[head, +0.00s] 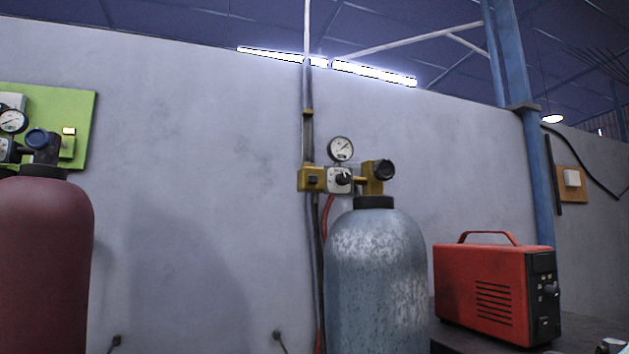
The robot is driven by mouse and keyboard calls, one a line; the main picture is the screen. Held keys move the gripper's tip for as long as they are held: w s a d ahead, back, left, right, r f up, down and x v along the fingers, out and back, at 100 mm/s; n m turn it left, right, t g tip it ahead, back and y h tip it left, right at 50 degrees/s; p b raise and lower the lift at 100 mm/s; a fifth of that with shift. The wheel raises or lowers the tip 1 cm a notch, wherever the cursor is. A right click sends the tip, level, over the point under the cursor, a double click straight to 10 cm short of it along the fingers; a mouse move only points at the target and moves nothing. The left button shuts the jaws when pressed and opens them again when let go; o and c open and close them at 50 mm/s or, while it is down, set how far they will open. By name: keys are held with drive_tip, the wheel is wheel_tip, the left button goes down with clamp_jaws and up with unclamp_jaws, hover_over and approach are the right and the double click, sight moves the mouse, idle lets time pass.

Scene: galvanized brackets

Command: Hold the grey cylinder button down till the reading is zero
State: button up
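The grey cylinder (376,275) stands upright against the wall, right of centre, its blue-grey paint worn pale in patches. On top is a yellow valve fitting with a dark round end (384,169). A round white gauge (341,149) sits above the fitting; its needle appears to point to the upper right, but the number is too small to read. Below the gauge is a white plate with a dark knob (343,178). Left of it, a yellow block (312,179) carries a small dark square that looks like a button. My gripper is not in view.
A maroon cylinder (45,265) stands at the left before a green board (85,110) with another gauge (12,121). A red machine (490,292) sits on a dark surface at the right, close to the grey cylinder. A red hose (326,215) hangs beside the pipe. Bare wall separates the cylinders.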

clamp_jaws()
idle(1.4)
